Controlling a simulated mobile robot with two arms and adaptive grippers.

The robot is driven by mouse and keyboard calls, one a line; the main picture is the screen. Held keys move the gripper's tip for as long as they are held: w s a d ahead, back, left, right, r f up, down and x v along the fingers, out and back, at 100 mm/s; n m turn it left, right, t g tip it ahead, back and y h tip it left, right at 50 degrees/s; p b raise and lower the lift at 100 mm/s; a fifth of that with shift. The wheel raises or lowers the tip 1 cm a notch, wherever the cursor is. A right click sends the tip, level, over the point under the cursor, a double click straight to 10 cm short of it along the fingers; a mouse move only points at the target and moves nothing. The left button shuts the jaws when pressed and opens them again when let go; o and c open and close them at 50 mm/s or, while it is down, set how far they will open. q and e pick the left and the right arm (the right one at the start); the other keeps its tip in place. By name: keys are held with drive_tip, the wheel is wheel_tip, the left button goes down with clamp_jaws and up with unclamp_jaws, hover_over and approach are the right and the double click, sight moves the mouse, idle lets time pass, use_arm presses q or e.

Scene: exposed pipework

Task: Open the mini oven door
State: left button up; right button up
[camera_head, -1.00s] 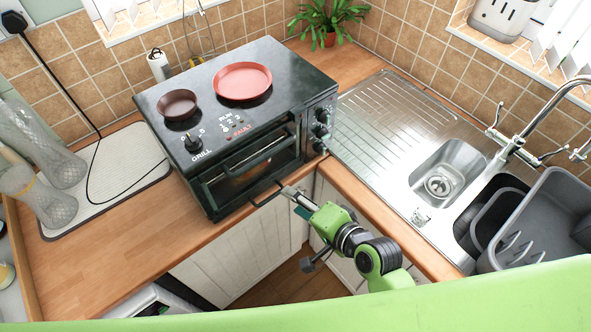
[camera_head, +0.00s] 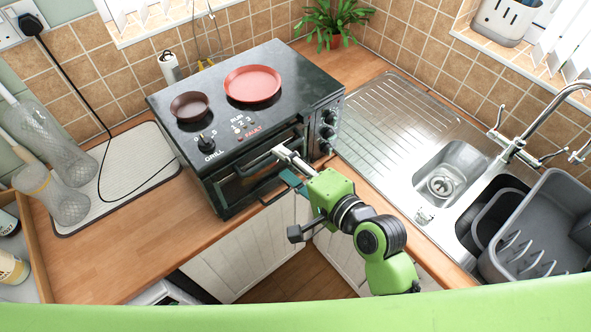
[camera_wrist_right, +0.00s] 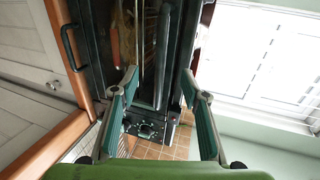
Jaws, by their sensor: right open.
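The black mini oven (camera_head: 222,130) stands on the wooden worktop, and its door (camera_head: 240,185) looks shut. The dark bar handle (camera_head: 266,160) runs along the upper front of the door. It also shows in the right wrist view as a long dark bar (camera_wrist_right: 163,55). My right gripper (camera_head: 288,168) is at the right part of the oven front, close to the handle. In the right wrist view its open fingers (camera_wrist_right: 160,85) are spread on either side of the handle's line, with nothing gripped. I cannot tell whether they touch the handle. My left gripper is out of view.
A brown bowl (camera_head: 190,106) and a red plate (camera_head: 252,84) sit on the oven top. The steel sink (camera_head: 452,170) and grey rack (camera_head: 545,225) are at the right. A black handle (camera_wrist_right: 70,48) shows below the worktop edge. Glass vases (camera_head: 50,150) stand at the left.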

sight(277, 159)
drive_tip(key=shift+x, duration=2.3)
clamp_jaws()
drive_tip(key=shift+s+d+f, duration=0.1)
